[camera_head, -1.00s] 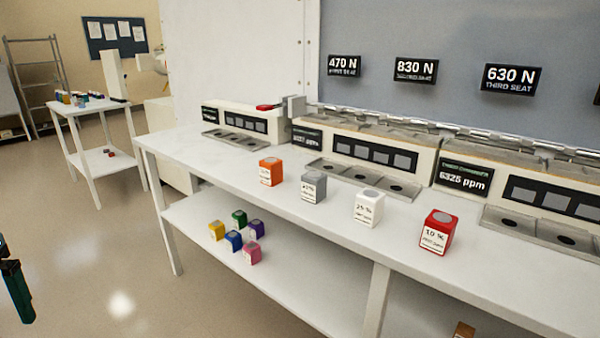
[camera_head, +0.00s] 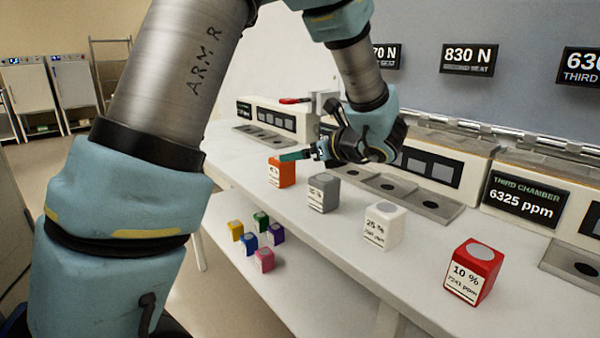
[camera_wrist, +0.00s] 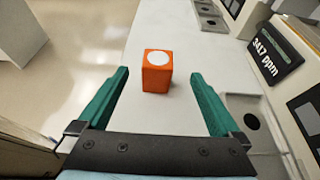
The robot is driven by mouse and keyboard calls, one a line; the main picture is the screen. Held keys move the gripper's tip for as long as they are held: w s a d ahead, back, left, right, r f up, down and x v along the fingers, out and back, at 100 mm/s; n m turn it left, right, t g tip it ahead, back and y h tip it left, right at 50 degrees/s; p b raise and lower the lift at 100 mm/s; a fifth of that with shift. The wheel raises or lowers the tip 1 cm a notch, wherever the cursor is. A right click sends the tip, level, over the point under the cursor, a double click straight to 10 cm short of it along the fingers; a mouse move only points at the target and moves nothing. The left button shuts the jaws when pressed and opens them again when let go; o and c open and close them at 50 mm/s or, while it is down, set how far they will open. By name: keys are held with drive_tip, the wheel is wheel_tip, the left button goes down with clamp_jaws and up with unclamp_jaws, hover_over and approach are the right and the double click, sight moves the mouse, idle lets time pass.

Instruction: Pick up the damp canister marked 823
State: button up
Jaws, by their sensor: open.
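An orange canister (camera_head: 281,172) with a pale round top stands upright on the white bench, at the left end of a row. The wrist view shows the orange canister (camera_wrist: 157,76) centred between the two teal fingers, apart from both. My gripper (camera_head: 293,155) is open and empty, at the far side of the orange canister in the head view; its fingers (camera_wrist: 160,75) are spread wide. Right of it stand a grey canister (camera_head: 323,193), a white one (camera_head: 383,227) marked 25 % and a red one (camera_head: 472,272) marked 10 %. I cannot read 823 on any label.
Several small coloured blocks (camera_head: 249,240) sit on the lower shelf. Chamber units with round seats (camera_head: 392,187) line the bench's back; one display (camera_head: 522,196) reads 6325 ppm. In the wrist view another display (camera_wrist: 275,49) reads 3417 ppm. Bench around the orange canister is clear.

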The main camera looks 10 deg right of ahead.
sight(282, 171)
drive_tip(key=x, duration=0.3)
drive_tip(key=p+x, duration=0.1)
drive_tip(key=x, duration=0.5)
drive_tip(key=shift+w+a+f, duration=0.1)
drive_tip(key=shift+a+f, duration=0.1)
drive_tip(key=shift+f, duration=0.2)
drive_tip(key=c, duration=1.5)
drive_tip(key=shift+r, duration=0.1)
